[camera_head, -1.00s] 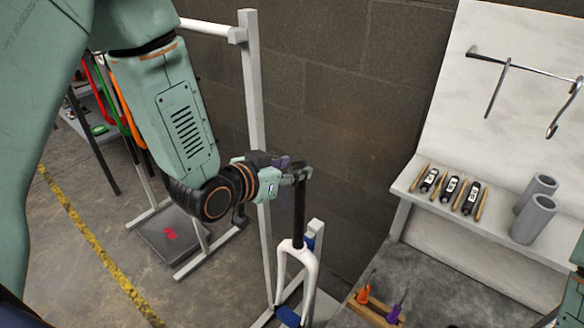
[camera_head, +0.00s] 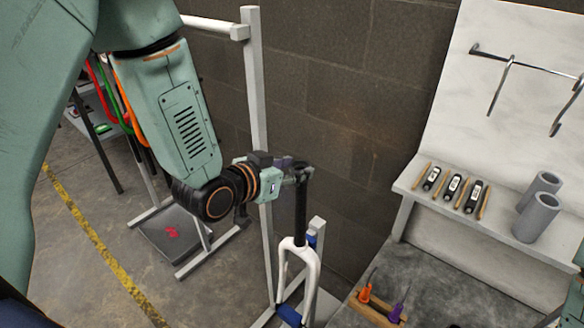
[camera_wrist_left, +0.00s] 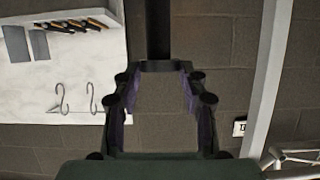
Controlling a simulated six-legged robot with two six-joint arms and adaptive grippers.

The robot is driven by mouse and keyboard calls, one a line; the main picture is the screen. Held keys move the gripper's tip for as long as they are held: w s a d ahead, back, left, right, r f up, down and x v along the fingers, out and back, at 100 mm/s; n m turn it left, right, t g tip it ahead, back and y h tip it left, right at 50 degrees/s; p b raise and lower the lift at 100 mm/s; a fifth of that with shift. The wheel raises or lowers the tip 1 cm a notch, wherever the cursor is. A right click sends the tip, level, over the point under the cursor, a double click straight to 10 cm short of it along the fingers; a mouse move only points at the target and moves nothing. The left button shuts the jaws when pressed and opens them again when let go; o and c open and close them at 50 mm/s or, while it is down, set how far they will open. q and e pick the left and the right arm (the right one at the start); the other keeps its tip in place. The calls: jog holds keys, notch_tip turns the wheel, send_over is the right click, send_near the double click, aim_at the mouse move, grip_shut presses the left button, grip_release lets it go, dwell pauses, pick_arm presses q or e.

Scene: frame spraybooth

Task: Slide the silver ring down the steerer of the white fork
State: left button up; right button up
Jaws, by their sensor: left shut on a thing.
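The white fork (camera_head: 311,260) stands upright in the lower middle of the head view, its black steerer (camera_head: 300,215) pointing up. The steerer also shows in the wrist view (camera_wrist_left: 158,30), which is upside down. My left gripper (camera_head: 302,174) is at the top end of the steerer, reaching in from the left. Its fingers (camera_wrist_left: 158,68) are shut with a dark piece between their tips, at the steerer's end. The silver ring does not show clearly as a separate shape; it is in the grip, mostly hidden by the fingertips. My right gripper is out of view.
A pale upright post (camera_head: 256,120) stands just behind my left wrist. A blue-padded stand (camera_head: 290,314) is at the fork's foot. At right, a shelf (camera_head: 410,205) carries grey tubes (camera_head: 538,217) and small black devices, below hooks (camera_head: 500,88). A dark bench (camera_head: 440,285) lies below.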

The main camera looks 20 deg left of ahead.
pick_arm(q)
jog(key=shift+f+b, duration=0.6)
jog(key=shift+f, duration=0.3)
jog(key=b, duration=0.7)
send_over(297, 236)
jog(key=s, duration=0.1)
jog(key=shift+s+a+f, duration=0.1)
jog(key=shift+f, duration=2.2)
jog(key=shift+a+f, duration=0.1)
jog(key=shift+f, duration=2.25)
jog(key=shift+a+f+b, duration=0.1)
jog(key=shift+f+b, duration=2.25)
jog(key=shift+f, duration=0.6)
jog(key=shift+f+b, duration=1.6)
jog(key=shift+f, duration=0.65)
jog(key=shift+f, duration=0.35)
